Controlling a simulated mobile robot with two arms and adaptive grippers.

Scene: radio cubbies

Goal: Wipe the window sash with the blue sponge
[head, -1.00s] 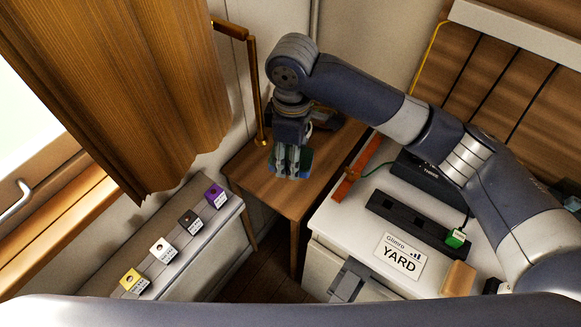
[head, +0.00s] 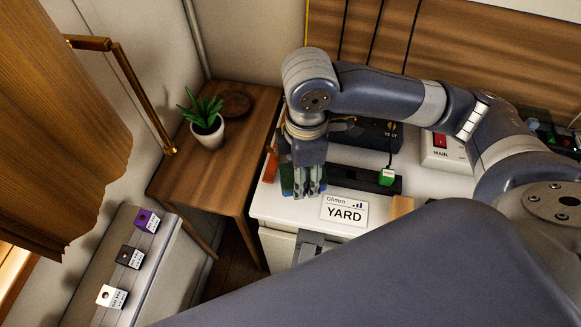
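My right gripper (head: 310,188) comes in from the right and hangs fingers-down over the left end of the white cabinet top. Its fingers are close together on a dark blue-green block, which looks like the blue sponge (head: 287,179); it shows on both sides of the fingers, its middle hidden by them. Of the window, only a strip of lit wooden frame (head: 12,272) shows at the lower left edge, below the brown curtain. The sash is mostly out of view. My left gripper is not in view.
A potted plant (head: 207,131) stands on the wooden side table (head: 175,165). A YARD card (head: 344,212), a dark strip with a green tag (head: 387,177) and a black box (head: 378,137) are on the white cabinet. Labelled cubes line the grey ledge (head: 118,265). A brass rail (head: 135,85) runs beside the curtain.

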